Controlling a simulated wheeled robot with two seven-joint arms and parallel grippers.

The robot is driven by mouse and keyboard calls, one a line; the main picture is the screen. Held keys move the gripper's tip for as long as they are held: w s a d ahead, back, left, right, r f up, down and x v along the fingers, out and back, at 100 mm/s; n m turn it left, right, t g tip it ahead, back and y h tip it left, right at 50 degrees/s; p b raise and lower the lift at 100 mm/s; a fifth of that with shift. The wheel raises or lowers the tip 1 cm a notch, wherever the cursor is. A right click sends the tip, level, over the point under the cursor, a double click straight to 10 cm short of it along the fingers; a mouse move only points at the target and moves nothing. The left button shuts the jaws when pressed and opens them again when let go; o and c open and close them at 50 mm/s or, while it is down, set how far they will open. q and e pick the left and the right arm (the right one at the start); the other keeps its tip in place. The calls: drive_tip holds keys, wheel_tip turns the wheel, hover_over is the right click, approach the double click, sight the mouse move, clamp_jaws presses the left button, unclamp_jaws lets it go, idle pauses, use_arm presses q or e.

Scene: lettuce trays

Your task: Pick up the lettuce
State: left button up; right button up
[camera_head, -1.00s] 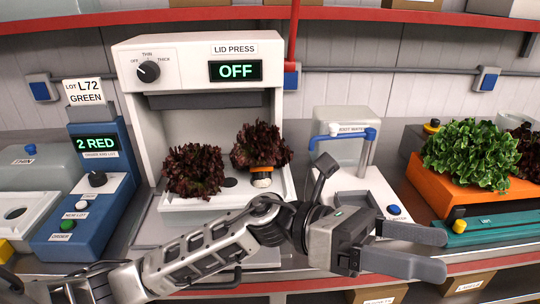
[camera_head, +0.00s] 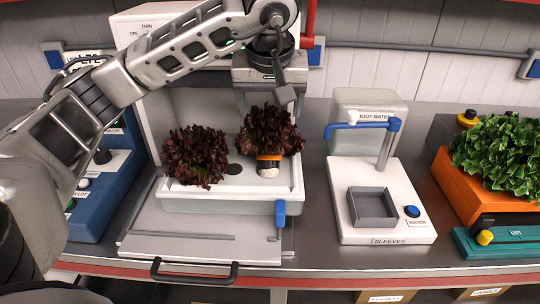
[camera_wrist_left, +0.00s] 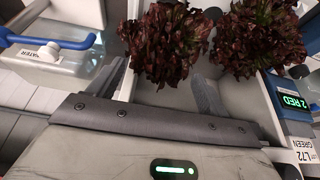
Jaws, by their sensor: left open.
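Two dark red lettuces sit in the white tray (camera_head: 228,207). The left one (camera_head: 193,155) leans to the left. The right one (camera_head: 268,130) has an orange band and a pale root end below its leaves; it also shows in the left wrist view (camera_wrist_left: 165,45). My left gripper (camera_head: 269,104) hangs over the right lettuce, pointing down. In the left wrist view the gripper's fingers (camera_wrist_left: 162,82) are apart, with that lettuce just beyond and between them. Nothing is held. My right gripper is not in view.
The lid press (camera_head: 145,22) stands behind the tray, partly hidden by my left arm. A root water stand (camera_head: 384,216) with a blue-handled tap and grey sleeve box (camera_head: 372,208) is to the right. A blue control box (camera_head: 98,205) is on the left.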

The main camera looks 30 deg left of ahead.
sight(270, 123)
use_arm(q)
drive_tip(key=x, duration=0.5)
drive_tip(key=shift+w+f, duration=0.1)
drive_tip(key=shift+f, duration=0.05)
drive_tip(key=shift+p+x, duration=0.7)
drive_tip(key=shift+x, duration=2.05)
drive_tip(key=shift+a, duration=0.15)
drive_tip(key=shift+c, duration=0.4)
drive_tip(key=c, duration=1.1)
